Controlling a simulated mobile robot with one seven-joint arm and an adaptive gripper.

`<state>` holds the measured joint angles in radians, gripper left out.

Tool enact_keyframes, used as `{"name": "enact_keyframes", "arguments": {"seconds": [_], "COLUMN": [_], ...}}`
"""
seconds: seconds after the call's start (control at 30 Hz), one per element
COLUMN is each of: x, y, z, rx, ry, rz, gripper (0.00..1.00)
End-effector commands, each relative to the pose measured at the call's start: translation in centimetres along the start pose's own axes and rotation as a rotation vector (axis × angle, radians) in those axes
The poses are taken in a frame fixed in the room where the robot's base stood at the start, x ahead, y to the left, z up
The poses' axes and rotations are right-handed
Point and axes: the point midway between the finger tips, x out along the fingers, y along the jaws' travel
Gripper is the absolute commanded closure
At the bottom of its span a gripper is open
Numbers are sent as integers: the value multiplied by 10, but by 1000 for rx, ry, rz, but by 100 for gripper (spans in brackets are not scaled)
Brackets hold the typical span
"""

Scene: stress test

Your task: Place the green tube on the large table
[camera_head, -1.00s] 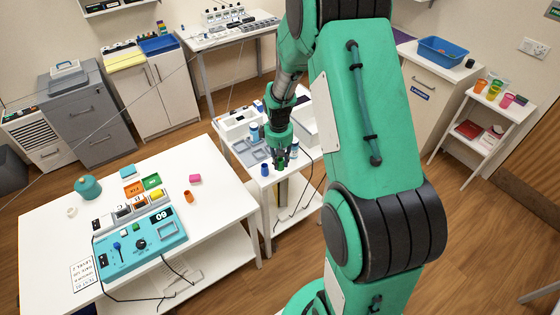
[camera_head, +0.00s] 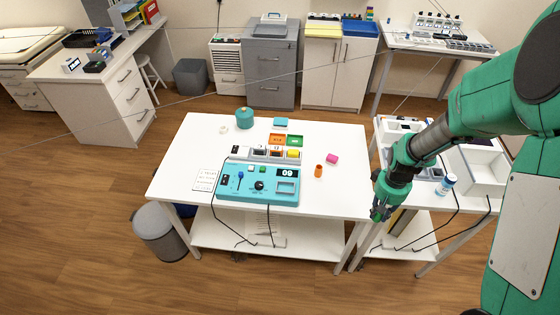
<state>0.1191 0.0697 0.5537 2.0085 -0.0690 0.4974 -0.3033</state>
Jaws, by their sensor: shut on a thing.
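My gripper (camera_head: 380,210) points down just right of this table's right edge, at the gap before the smaller side table. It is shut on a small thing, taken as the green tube. The tube's outline is hard to tell from the green and dark fingers, and no green tube shows elsewhere.
The large table bears a teal device (camera_head: 258,183), an orange cup (camera_head: 319,170), a pink block (camera_head: 332,158), coloured trays and a teal round pot (camera_head: 244,118). A white-and-blue bottle (camera_head: 446,185) and a white box (camera_head: 480,170) are on the side table.

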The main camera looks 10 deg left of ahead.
Motion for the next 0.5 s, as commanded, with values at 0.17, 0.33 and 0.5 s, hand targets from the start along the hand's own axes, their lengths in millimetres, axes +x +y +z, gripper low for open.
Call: {"name": "enact_keyframes", "arguments": {"seconds": [0.17,0.33,0.5], "x": [17,23,24], "y": [-40,-57,-62], "z": [17,27,30], "rx": [-8,-9,-9], "ry": [0,0,0], "rz": [-1,-2,-2], "gripper": [93,93,94]}}
